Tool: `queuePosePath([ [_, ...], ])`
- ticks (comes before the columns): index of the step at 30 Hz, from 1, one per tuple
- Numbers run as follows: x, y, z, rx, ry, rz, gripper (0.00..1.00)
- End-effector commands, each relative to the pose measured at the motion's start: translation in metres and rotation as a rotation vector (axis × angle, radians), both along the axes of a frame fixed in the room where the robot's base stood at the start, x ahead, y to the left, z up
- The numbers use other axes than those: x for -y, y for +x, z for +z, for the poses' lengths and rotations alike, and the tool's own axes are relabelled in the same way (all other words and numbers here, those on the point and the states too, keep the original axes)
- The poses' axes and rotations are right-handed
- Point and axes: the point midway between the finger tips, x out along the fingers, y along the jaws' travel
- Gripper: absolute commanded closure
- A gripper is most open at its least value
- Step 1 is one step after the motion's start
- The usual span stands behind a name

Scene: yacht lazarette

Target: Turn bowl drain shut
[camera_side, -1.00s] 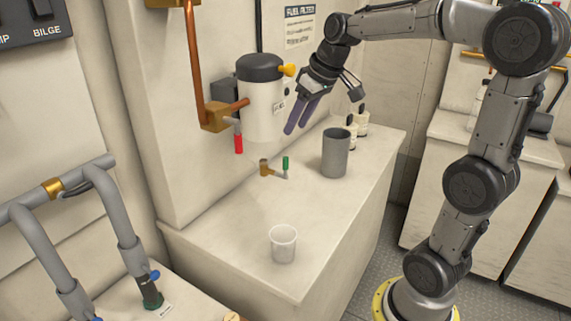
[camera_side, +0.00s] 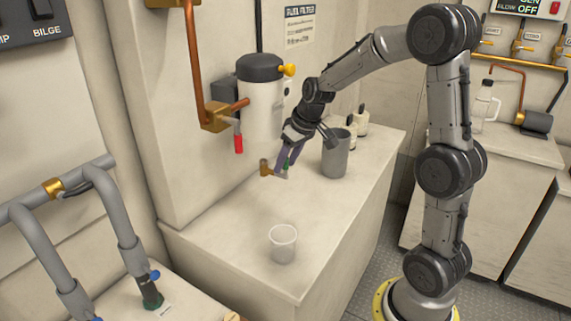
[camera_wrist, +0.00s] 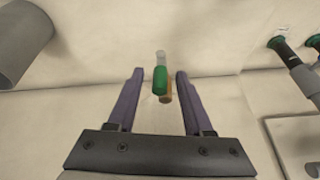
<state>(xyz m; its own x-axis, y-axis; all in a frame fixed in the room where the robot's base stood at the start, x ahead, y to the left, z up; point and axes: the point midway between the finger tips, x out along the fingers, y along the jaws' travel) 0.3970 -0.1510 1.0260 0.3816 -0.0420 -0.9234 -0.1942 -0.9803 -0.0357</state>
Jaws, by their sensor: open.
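The bowl drain is a small brass valve fitting (camera_side: 264,167) low by the wall, below the filter. Its green handle (camera_wrist: 160,80) lies between my gripper's fingers in the wrist view, with a pale metal end (camera_wrist: 161,57) beyond it and some brass below. My gripper (camera_side: 282,170) has come down over the handle, and its purple fingers hide most of it in the side view. In the wrist view my gripper (camera_wrist: 159,72) is open, with a gap on each side of the handle. I cannot tell whether either finger touches it.
The filter (camera_side: 260,110) with a black cap hangs above, with a red-handled valve (camera_side: 238,142) to its left. A grey cylinder (camera_side: 335,155) stands close right of my gripper. White bottles (camera_side: 361,123) stand behind it. A clear cup (camera_side: 283,243) stands in front on otherwise clear counter.

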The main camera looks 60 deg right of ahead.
Motion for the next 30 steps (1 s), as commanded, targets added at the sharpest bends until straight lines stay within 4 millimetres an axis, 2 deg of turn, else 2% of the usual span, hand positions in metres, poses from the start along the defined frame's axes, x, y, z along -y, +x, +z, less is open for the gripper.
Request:
queuePosePath([
  [4,0.0001,0.0034,-0.0091,-0.001,0.001,-0.001,0.49],
  [13,0.0004,0.0043,-0.0108,0.0,0.0,-0.001,0.49],
  [14,0.0003,0.0042,-0.0107,0.0,0.0,-0.001,0.53],
  [22,0.0004,0.0041,-0.0105,0.0,0.0,-0.001,1.0],
  [30,0.0005,0.0041,-0.0103,0.0,0.002,-0.001,1.0],
])
